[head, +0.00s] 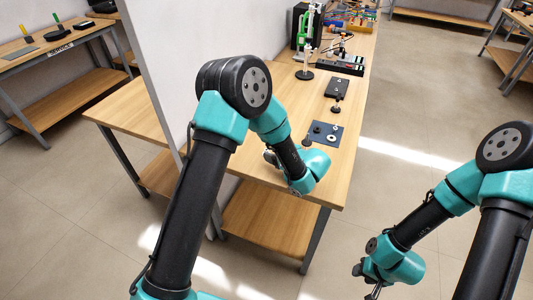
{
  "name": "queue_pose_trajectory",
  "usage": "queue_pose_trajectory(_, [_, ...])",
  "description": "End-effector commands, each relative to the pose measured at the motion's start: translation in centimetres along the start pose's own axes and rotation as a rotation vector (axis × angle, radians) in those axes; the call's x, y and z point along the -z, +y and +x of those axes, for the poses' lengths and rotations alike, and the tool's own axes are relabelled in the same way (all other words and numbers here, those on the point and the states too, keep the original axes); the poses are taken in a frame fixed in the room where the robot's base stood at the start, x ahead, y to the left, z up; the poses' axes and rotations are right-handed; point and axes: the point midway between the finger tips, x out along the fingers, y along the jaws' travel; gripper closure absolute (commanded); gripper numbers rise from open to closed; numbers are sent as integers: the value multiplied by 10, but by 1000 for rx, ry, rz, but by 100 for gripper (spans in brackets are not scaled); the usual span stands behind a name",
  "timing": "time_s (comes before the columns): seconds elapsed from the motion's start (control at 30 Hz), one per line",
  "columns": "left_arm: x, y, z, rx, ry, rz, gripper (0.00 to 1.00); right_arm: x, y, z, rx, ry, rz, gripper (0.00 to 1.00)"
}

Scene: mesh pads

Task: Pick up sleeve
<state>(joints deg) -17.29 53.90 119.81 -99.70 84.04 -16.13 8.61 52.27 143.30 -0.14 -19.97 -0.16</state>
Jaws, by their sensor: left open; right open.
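A dark blue mat (338,129) lies on the near part of the wooden bench. Small parts sit on it, including a dark round part (317,129) and a light ring-like part (333,138). I cannot tell which small part is the sleeve. A dark knob-like part (306,143) stands at the mat's left edge. My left gripper (269,156) is to the left of the mat, partly hidden by my own arm; it is open, and nothing shows in it. My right gripper (366,283) is open, off the bench, low at the lower right.
The wooden bench (345,180) is bare at its near right corner. Behind the mat lie a black plate (337,87), another dark part and a black tray (340,65). A green and white stand (304,50) is further back. A pale partition (180,50) borders the bench's left side.

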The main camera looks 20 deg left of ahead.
Motion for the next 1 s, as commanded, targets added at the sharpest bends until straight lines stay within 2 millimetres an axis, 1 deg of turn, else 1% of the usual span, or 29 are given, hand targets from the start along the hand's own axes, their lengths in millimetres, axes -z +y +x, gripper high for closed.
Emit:
queue_pose_trajectory(0.1, [1, 1, 18, -4, 0, 0, 39, 0, 0, 0, 0, 0, 0, 57])
queue_pose_trajectory(0.2, [1, 1, 31, -3, 1, 0, 39, 0, 0, 0, 0, 0, 0, 57])
queue_pose_trajectory(0.3, [1, 0, 39, 0, 1, 0, 39, 0, 0, 0, 0, 0, 0, 57])
queue_pose_trajectory(0.4, [1, 0, 42, 1, 1, 0, 39, 0, 0, 0, 0, 0, 0, 57])
queue_pose_trajectory(0.8, [1, 0, 41, 1, 1, 0, 39, 0, 0, 0, 0, 0, 0, 57])
queue_pose_trajectory(0.87, [1, 0, 41, 1, 1, 0, 43, 0, 0, 0, 0, 0, 0, 57])
queue_pose_trajectory(1.0, [1, 0, 41, 1, 1, 0, 57, 0, 0, 0, 0, 0, 0, 57])
